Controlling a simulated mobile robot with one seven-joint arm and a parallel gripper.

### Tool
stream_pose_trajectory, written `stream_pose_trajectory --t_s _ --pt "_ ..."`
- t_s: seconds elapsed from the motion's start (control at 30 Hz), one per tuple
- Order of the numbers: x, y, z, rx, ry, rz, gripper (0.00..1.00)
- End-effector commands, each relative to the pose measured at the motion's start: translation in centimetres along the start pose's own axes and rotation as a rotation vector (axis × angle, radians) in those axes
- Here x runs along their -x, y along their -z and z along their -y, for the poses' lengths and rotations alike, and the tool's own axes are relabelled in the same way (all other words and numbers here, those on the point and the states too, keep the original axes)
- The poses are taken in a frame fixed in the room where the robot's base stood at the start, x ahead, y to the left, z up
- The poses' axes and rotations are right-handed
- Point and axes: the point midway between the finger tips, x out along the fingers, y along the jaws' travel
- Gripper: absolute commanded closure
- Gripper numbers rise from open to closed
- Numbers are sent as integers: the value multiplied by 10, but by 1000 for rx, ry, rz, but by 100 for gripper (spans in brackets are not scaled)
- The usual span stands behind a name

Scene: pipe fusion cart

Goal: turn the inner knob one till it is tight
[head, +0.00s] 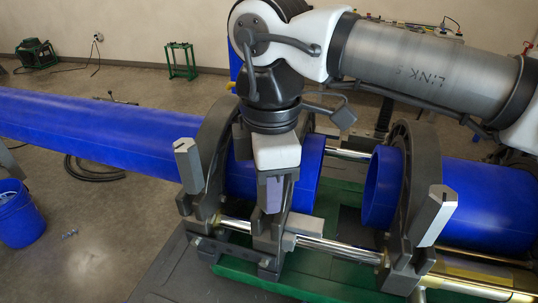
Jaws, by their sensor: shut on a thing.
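My gripper (275,193) points down over the inner clamp on the left blue pipe, at the near side of the cart. It is shut on the inner knob, which the fingers and gripper body almost wholly hide. The dark grey base of this clamp (268,232) shows just below the fingertips. I cannot see how tight the knob is. Two similar grey knobs show in full: one (188,160) on the outer clamp to the left of my gripper, and one (437,216) on the clamp to the right. Both stand clear of my gripper.
The left blue pipe (100,128) and right blue pipe (480,200) lie in the clamps with a gap between their ends. Steel rods (335,248) run along the green cart frame (325,203). A blue bucket (18,215) stands on the floor at left.

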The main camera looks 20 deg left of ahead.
Motion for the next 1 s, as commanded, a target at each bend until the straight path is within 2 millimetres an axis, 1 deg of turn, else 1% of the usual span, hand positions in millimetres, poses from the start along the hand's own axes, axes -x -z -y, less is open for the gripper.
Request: stream_pose_trajectory --t_s 0.03,0.13,0.4,0.63,0.83,0.87,1.0 --pt "0 0 0 -42 0 1 93" --pt "0 0 0 -96 0 2 93" --pt "0 0 0 -113 0 2 93" --pt "0 0 0 -274 0 2 93" --pt "0 0 0 -286 0 2 93" --pt "0 0 0 -286 0 2 68" --pt "0 0 0 -285 -1 1 49"
